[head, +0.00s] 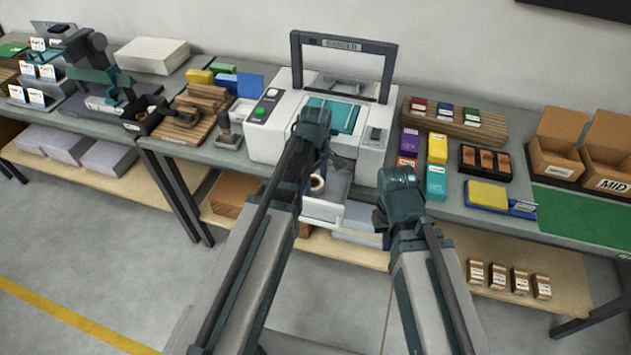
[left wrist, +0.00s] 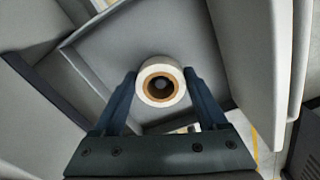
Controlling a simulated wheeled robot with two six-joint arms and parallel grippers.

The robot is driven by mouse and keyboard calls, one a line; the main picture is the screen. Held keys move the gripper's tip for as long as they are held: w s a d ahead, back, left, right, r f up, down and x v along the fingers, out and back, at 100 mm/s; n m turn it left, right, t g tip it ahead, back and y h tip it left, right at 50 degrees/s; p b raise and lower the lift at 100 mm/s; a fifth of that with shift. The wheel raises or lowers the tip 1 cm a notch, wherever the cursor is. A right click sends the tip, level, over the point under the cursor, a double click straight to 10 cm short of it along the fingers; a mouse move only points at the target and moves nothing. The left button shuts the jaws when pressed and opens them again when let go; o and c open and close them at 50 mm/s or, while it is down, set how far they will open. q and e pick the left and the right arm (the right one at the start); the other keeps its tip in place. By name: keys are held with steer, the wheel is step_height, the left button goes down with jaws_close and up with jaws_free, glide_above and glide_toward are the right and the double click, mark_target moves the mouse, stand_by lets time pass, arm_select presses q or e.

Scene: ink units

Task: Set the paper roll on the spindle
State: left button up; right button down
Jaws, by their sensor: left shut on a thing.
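The paper roll is a short white cylinder with a brown core. It shows in the left wrist view (left wrist: 161,65) and in the head view (head: 317,184), at the front of the white machine (head: 262,140). My left gripper (left wrist: 160,80) is shut on it, one finger on each side, over a grey tray-like recess. The roll's core faces the wrist camera, with a dark round shape inside; I cannot tell whether that is the spindle. My right gripper (head: 383,222) hangs low in front of the bench, right of the machine; its jaws are not clear.
The machine's dark-framed lid (head: 343,44) stands raised. A drawer-like part (head: 323,212) projects from its front. Coloured boxes (head: 437,148) and a dark tray (head: 486,162) stand to its right. A lower shelf runs below the bench.

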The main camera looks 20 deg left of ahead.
arm_select(q)
steer(key=shift+f+b, duration=0.4)
steer(key=shift+f, duration=0.05)
steer(key=o, duration=1.1)
steer(key=shift+r, duration=0.1)
step_height(320, 180, up, 11)
steer(key=p, duration=1.1)
